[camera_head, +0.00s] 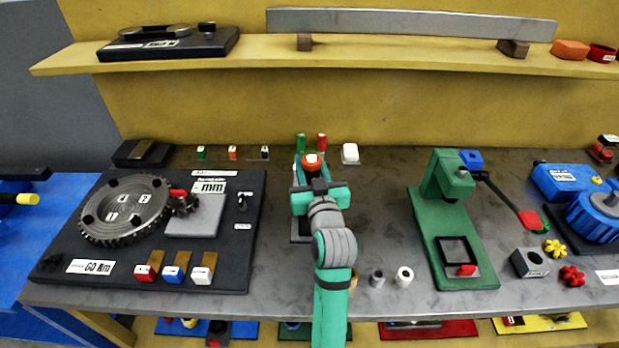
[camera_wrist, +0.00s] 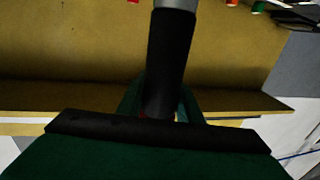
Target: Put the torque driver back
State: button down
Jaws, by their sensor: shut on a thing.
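My gripper (camera_head: 314,176) is over the middle of the bench in the head view, seen from behind. It is shut on the torque driver, whose round orange-red end (camera_head: 313,159) with a pale centre shows just beyond the jaws. In the wrist view the driver's black grip (camera_wrist: 168,62) and grey shaft (camera_wrist: 176,4) stick out from between the fingers (camera_wrist: 160,108). A green handle (camera_head: 301,143) and a red handle (camera_head: 322,141) stand just behind the gripper. My arm and gripper hide most of the dark stand (camera_head: 299,231) below. Whether the driver touches it I cannot tell.
A black plate with a large gear (camera_head: 125,210) lies left. A green press-like fixture (camera_head: 455,220) stands right. Small cylinders (camera_head: 404,277) are near the front edge. A white block (camera_head: 350,153) sits at the back. A shelf (camera_head: 230,60) runs above the bench.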

jog(key=shift+s+f, duration=0.1)
jog(key=shift+f, duration=1.9)
jog(key=c, duration=1.3)
grip_release()
jog(key=shift+f, duration=0.1)
jog(key=shift+o, duration=0.2)
jog(key=s+d, duration=0.2)
jog(key=s, duration=0.9)
jog(key=shift+s, duration=0.35)
jog(key=shift+d, duration=0.1)
